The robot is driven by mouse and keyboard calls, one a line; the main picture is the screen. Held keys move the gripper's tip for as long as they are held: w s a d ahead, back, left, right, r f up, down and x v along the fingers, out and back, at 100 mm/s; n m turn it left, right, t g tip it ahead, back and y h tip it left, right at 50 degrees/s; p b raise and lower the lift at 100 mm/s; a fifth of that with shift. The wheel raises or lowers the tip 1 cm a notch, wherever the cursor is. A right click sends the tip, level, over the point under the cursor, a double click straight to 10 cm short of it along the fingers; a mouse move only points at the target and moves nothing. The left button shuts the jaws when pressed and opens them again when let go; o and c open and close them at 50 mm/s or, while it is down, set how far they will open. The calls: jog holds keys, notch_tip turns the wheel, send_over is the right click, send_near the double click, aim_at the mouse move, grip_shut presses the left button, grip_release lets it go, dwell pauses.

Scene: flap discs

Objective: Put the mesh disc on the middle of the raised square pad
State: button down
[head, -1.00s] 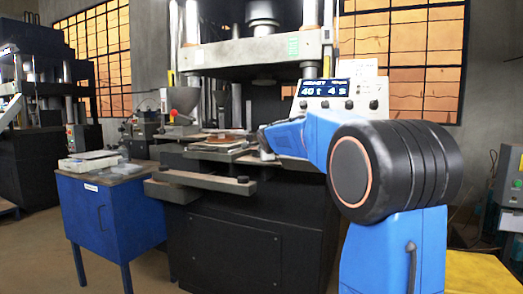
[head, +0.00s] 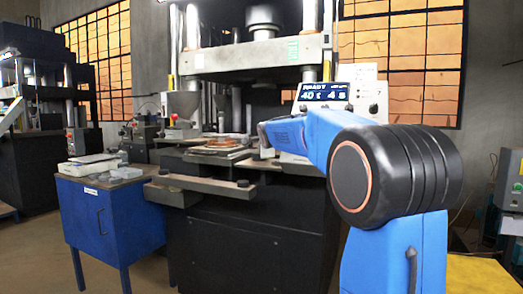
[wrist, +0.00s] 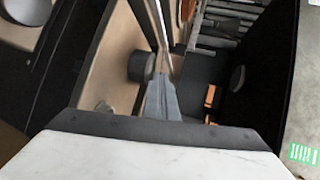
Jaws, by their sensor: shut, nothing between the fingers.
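My gripper (wrist: 160,84) shows in the wrist view as a narrow grey wedge with its fingers together and nothing visible between them. In the head view it is hidden behind my blue forearm, which reaches towards the press bed. An orange-brown round thing (head: 222,147) lies on the press bed, left of my arm. It is too small to tell whether it includes the mesh disc. I cannot make out the raised square pad for certain in either view.
The press (head: 255,225) stands ahead, with a ledge (head: 200,184) and dark knobs in front. A blue cabinet (head: 115,222) stands at left, with a pale tray (head: 88,168) and grey items on top. A lit control panel (head: 325,91) is above my arm.

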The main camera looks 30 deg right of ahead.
jog(key=shift+r, duration=1.85)
